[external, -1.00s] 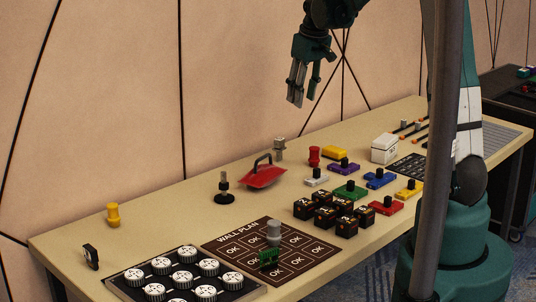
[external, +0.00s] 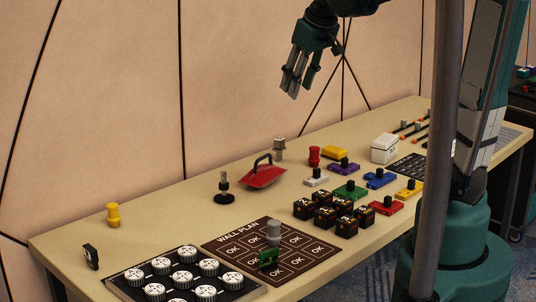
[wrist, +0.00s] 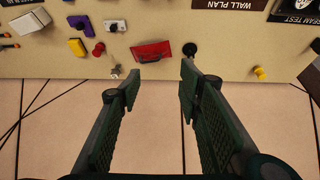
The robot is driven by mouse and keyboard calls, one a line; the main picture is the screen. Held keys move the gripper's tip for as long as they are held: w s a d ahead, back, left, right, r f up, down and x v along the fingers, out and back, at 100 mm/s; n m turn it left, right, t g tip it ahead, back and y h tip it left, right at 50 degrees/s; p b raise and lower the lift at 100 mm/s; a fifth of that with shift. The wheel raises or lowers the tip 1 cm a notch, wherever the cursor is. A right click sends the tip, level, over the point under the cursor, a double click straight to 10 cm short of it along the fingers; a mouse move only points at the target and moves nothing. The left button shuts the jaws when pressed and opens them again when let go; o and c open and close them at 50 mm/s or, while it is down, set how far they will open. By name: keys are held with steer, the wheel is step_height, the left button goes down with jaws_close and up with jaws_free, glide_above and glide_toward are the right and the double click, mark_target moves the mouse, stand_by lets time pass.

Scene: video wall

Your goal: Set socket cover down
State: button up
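A red cover with a dark arched handle (external: 264,177), which looks like the socket cover, rests on the tan table at mid-length near the wall side. The red cover also shows in the wrist view (wrist: 150,50), beyond my fingertips. My gripper (external: 297,88) hangs in the air, well above the table and the red cover. In the wrist view its two fingers (wrist: 160,83) are spread apart with nothing between them.
A black-based post (external: 224,190) stands left of the cover, and a grey metal piece (external: 279,150) behind it. Red, yellow and purple pieces, a white box (external: 384,148) and black blocks (external: 327,212) lie to the right. The wall plan board (external: 222,247) lies in front.

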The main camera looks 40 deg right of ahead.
steer(key=s+a+t, duration=0.1)
steer(key=s+a, duration=0.5)
steer(key=s, duration=0.2)
steer(key=s+a+f+t, duration=0.1)
steer(key=s+a, duration=0.5)
steer(key=s, duration=0.3)
steer(key=shift+s+f+y, duration=0.2)
steer(key=shift+f+y, duration=0.05)
steer(key=shift+y, duration=0.15)
